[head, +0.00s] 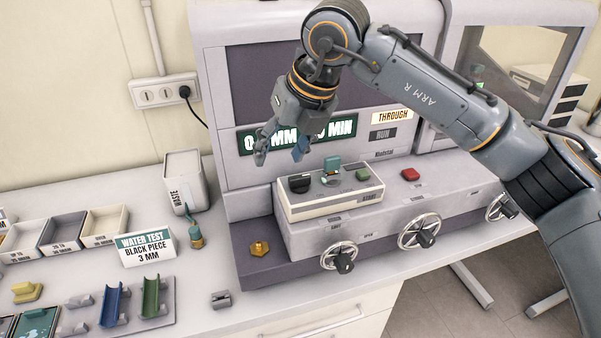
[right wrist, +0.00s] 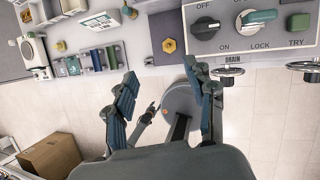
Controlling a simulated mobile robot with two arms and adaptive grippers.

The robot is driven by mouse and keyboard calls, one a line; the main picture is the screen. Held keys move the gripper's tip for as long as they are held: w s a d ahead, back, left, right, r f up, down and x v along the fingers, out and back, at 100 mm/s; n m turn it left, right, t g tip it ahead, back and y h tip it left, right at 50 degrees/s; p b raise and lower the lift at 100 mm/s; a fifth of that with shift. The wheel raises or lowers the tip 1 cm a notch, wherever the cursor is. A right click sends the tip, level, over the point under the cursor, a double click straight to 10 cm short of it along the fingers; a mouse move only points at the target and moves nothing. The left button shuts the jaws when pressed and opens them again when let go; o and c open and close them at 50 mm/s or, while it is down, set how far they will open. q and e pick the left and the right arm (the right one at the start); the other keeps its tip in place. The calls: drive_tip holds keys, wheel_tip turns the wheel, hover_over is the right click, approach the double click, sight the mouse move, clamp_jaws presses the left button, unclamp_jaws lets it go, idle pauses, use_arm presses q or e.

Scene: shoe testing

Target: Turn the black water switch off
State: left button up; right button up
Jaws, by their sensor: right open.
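The black water switch (head: 299,183) is a dark knob at the left end of the cream control box (head: 335,202) on the machine's front ledge. In the right wrist view the black switch (right wrist: 206,25) lies near the words OFF and ON, its ridge roughly sideways; I cannot tell its setting for sure. My right gripper (head: 281,153) is open and empty, above and slightly left of the switch, apart from it. In the right wrist view my right gripper (right wrist: 160,72) has its fingers spread, with the switch beyond the right finger.
Beside the switch are a teal-handled lock knob (head: 332,167) and a green button (head: 362,174). A red button (head: 410,174) and several valve wheels are further right. A brass hex piece (head: 260,248) lies left of the box. A waste bin (head: 186,182) stands at left.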

sight(300, 177)
drive_tip(key=w+d+r+m+t+h, duration=0.1)
drive_tip(key=w+d+r+h, duration=0.1)
drive_tip(key=d, duration=0.3)
drive_tip(key=p+x, duration=0.5)
drive_tip(key=x, duration=0.7)
drive_tip(key=shift+w+f+p, duration=0.15)
drive_tip(key=shift+p, duration=0.15)
drive_tip(key=shift+w+a+f, duration=0.1)
drive_tip(key=shift+w+f, duration=0.05)
drive_tip(key=shift+f, duration=0.25)
drive_tip(key=shift+c, duration=0.2)
